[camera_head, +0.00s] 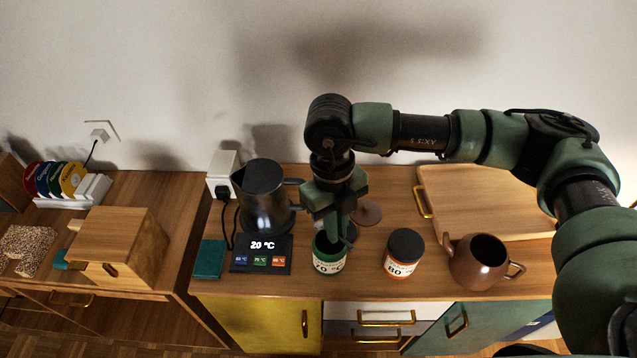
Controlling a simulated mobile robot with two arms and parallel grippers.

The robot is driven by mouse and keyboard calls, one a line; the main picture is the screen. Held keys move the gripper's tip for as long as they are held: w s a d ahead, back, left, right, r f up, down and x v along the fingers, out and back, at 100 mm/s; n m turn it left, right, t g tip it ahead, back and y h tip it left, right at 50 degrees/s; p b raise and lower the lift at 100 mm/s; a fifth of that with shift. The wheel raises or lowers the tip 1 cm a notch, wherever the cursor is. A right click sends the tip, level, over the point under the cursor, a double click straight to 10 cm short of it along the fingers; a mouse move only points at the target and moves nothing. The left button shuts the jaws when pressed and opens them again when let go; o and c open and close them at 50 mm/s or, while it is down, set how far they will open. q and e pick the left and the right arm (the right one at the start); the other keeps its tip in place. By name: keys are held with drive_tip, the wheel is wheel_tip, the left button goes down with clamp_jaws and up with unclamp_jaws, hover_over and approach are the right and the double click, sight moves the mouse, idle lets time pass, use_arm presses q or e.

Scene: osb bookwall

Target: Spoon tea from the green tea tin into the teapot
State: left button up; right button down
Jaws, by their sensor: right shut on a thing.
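The green tea tin (329,264) stands on the wooden counter, with a white label reading 70 °C. Its top looks dark, and my right gripper covers part of it. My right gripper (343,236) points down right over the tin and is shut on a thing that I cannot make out. I see no spoon clearly. The brown teapot (478,264) stands upright further right, its top open and dark inside, spout to the left and handle to the right. My left gripper is not in view.
A brown disc (367,212) lies behind. A black kettle (266,198) and its display panel (262,255) stand left. A wooden board (480,200) is behind the teapot.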

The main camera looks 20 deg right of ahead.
drive_tip(key=w+a+r+m+t+y+p, duration=0.1)
drive_tip(key=w+r+m+y+p, duration=0.15)
drive_tip(key=m, duration=0.75)
drive_tip(key=w+a+r+m+y+p, duration=0.1)
drive_tip(key=r+m+y+p, duration=0.25)
drive_tip(key=m, duration=0.65)
drive_tip(key=d+f+y+b, duration=0.1)
drive_tip(key=f+b, duration=0.2)
drive_tip(key=f, duration=0.1)
drive_tip(key=d+f+y+b, duration=0.1)
drive_tip(key=f+b, duration=0.3)
drive_tip(key=f, duration=0.1)
drive_tip(key=d+f+y+b, duration=0.1)
drive_tip(key=f+y+b, duration=0.1)
drive_tip(key=f, duration=0.3)
drive_tip(key=shift+w+d+f+b, duration=0.15)
drive_tip(key=shift+f+b, duration=0.1)
drive_tip(key=shift+b, duration=0.45)
use_arm(q)
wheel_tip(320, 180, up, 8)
drive_tip(key=p, duration=1.1)
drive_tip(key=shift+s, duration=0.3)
use_arm(e)
drive_tip(key=a+r+h, duration=0.6)
drive_tip(key=r+h, duration=0.2)
drive_tip(key=r, duration=0.4)
drive_tip(key=shift+s+a+t, duration=0.3)
drive_tip(key=shift+s+a, duration=0.1)
drive_tip(key=shift+s, duration=0.05)
